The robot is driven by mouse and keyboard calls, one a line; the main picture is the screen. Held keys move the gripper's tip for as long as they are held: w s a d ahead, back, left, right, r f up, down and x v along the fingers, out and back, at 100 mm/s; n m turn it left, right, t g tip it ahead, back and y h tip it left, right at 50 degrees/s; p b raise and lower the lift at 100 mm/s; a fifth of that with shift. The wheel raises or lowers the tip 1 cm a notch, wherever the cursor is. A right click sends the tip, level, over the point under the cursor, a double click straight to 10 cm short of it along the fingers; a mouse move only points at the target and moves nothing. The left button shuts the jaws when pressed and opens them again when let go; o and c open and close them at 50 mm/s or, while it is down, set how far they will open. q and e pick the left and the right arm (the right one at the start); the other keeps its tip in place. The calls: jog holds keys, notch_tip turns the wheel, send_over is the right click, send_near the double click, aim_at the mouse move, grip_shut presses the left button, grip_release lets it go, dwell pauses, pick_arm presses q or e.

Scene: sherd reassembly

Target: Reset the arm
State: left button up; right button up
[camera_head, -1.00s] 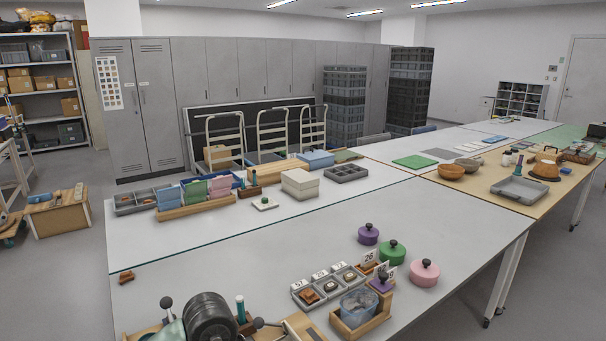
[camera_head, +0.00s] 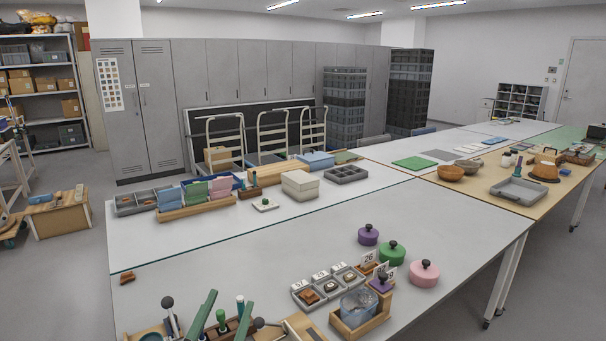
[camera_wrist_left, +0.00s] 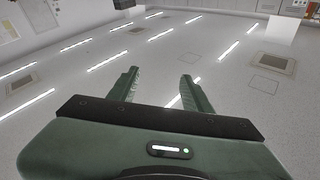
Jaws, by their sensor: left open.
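My left gripper (camera_head: 233,298) is at the bottom edge of the head view, over the near table's front left part. Its two green fingers point up, apart, with nothing between them. In the left wrist view the same gripper (camera_wrist_left: 160,75) is open and empty, facing what looks like the ceiling with its strip lights. My right gripper is not in view. Small grey trays (camera_head: 328,286) with brown sherds and number cards stand on the near table. A clear container (camera_head: 359,302) sits in a wooden holder beside them. A brown piece (camera_head: 127,277) lies alone near the left edge.
Tools in wooden stands are close around the gripper at the bottom. The middle of the near table (camera_head: 270,250) is clear. Bins and boxes line the table behind.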

pick_arm(q)
jog(key=s+a+f+n+g+y, duration=0.2)
jog(key=s+a+f+g, duration=0.15)
jog(key=f, duration=0.55)
jog(key=s+a+f+n+g+y, duration=0.2)
jog(key=s+a+f+g+y, duration=0.15)
jog(key=f, duration=0.45)
jog(key=s+f+g+h, duration=0.1)
jog(key=s+f+g, duration=0.45)
jog(key=s, duration=0.35)
jog(key=s+f+g+h, duration=0.1)
jog(key=s+f+g, duration=0.4)
jog(key=s+f, duration=0.3)
jog(key=s+f+m, duration=0.1)
jog(key=s+f, duration=0.1)
jog(key=f, duration=1.1)
jog(key=s+f, duration=0.2)
jog(key=f, duration=1.2)
jog(key=s+a+f+g, duration=0.1)
jog(key=s+f, duration=0.5)
jog(key=s, duration=0.1)
jog(key=s+a+f+g, duration=0.1)
jog(key=s+a+f, duration=0.1)
jog(key=s+f, duration=0.5)
jog(key=shift+s+a+f, duration=0.3)
jog(key=shift+s, duration=0.35)
